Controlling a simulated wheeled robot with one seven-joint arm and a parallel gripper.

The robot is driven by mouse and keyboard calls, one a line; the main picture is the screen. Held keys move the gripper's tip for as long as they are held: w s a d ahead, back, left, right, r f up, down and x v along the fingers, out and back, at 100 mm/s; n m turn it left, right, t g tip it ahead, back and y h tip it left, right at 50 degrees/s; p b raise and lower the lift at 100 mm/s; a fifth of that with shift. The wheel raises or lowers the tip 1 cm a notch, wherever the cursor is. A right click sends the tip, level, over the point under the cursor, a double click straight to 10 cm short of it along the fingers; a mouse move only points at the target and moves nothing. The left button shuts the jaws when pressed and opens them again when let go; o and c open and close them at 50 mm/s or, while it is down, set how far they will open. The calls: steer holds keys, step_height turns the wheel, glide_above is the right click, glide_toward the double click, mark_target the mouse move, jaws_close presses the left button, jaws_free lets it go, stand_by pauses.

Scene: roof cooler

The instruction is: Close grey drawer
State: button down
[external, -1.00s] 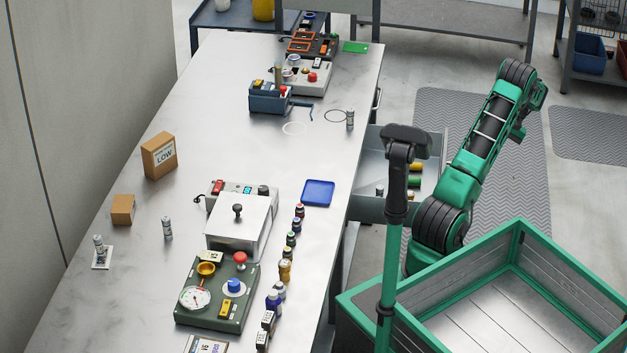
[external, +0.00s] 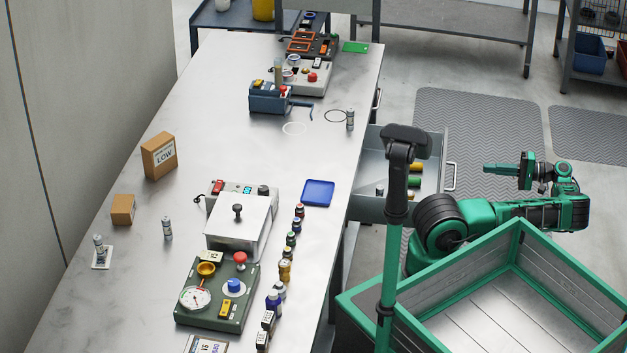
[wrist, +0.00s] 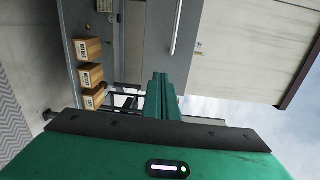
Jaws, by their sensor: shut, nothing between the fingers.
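The grey drawer (external: 374,206) stands pulled out from the right side of the workbench in the external view. Green and yellow cylinders (external: 414,181) and other small items lie inside it. Its handle (external: 452,177) is on the right-hand front face. My mast hides part of the drawer. My gripper (external: 486,168) is to the right of the handle, apart from it, pointing left. In the wrist view the fingers (wrist: 160,95) are together, with nothing between them.
The workbench (external: 240,90) carries devices, small bottles and boxes. My green-framed bin is at the lower right. Open floor with a grey mat (external: 490,125) lies right of the drawer. A shelf (external: 445,20) stands at the back.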

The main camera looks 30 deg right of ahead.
steer(key=s, duration=0.1)
glide_toward(410, 163)
steer(key=shift+t, duration=0.3)
steer(key=s+d, duration=0.1)
steer(key=s+d+r, duration=0.1)
steer(key=s+d, duration=0.1)
steer(key=shift+s+d+r, duration=0.3)
steer(key=shift+s+r, duration=0.1)
steer(key=x, duration=2.9)
steer(key=shift+a, duration=0.1)
steer(key=shift+w+a+r, duration=0.15)
steer(key=shift+w+a, duration=0.15)
steer(key=v, duration=1.4)
steer(key=shift+s+d, duration=0.2)
steer(key=shift+d, duration=0.05)
